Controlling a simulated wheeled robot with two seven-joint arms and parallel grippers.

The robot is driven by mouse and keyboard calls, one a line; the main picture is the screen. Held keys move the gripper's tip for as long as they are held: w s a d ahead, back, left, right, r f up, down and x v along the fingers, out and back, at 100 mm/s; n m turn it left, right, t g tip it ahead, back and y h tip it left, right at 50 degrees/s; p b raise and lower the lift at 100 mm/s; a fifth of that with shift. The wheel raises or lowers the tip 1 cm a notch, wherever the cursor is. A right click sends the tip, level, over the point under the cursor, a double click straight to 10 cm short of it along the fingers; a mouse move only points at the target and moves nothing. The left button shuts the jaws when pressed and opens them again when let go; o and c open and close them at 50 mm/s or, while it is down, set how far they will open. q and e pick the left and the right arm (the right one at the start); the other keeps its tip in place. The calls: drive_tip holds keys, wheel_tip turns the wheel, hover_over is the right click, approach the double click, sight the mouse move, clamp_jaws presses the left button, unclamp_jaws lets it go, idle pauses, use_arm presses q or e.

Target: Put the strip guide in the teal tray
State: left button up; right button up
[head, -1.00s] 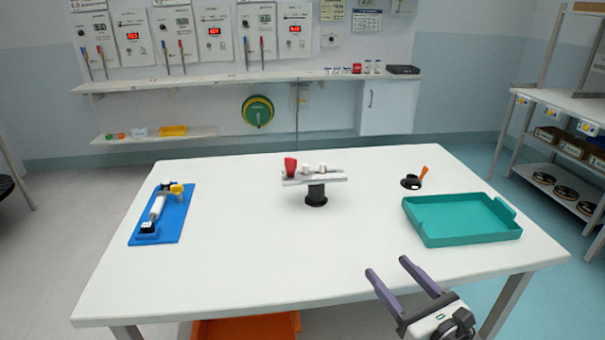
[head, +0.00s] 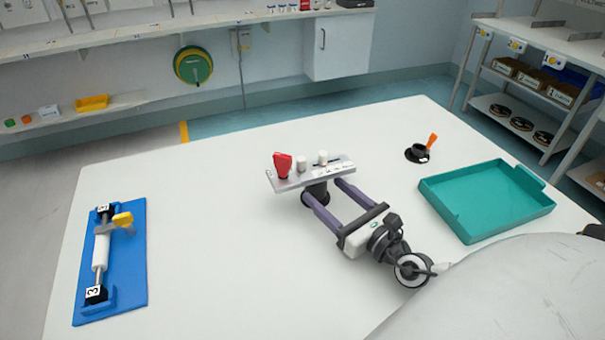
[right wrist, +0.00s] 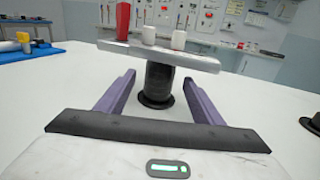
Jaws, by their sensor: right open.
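What I take to be the strip guide (head: 338,174) is a flat silver bar on a short black post (head: 316,190), standing upright mid-table. A red piece (head: 283,165) and two white rollers sit on top of the bar. It also shows in the right wrist view (right wrist: 180,58). My right gripper (head: 324,189) is open and empty, low on the near side of the stand. Its two purple fingers point at the post, one to each side in the picture; I cannot tell whether the tips reach past it. The teal tray (head: 461,217) is empty, at the table's right. My left gripper is out of view.
A blue board (head: 133,282) with a white roller and yellow knob lies at the left. A small black piece with an orange handle (head: 432,141) stands behind the tray. The white table (head: 210,240) is clear between board and stand.

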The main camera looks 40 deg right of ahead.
sight(323, 188)
drive_tip(key=w, duration=0.3)
drive_tip(key=shift+w+d+r, duration=0.1)
drive_tip(key=shift+w+r, duration=0.05)
drive_tip(key=shift+w+p, duration=0.4)
drive_tip(key=shift+w, duration=2.5)
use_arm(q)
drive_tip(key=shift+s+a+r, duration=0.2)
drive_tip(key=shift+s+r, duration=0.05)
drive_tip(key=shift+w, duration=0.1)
use_arm(e)
drive_tip(key=shift+c, duration=0.2)
drive_tip(key=shift+d, duration=0.1)
drive_tip(key=c, duration=1.5)
use_arm(q)
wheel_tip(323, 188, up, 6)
drive_tip(key=p, duration=0.6)
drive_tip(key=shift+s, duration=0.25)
use_arm(e)
wheel_tip(323, 188, up, 10)
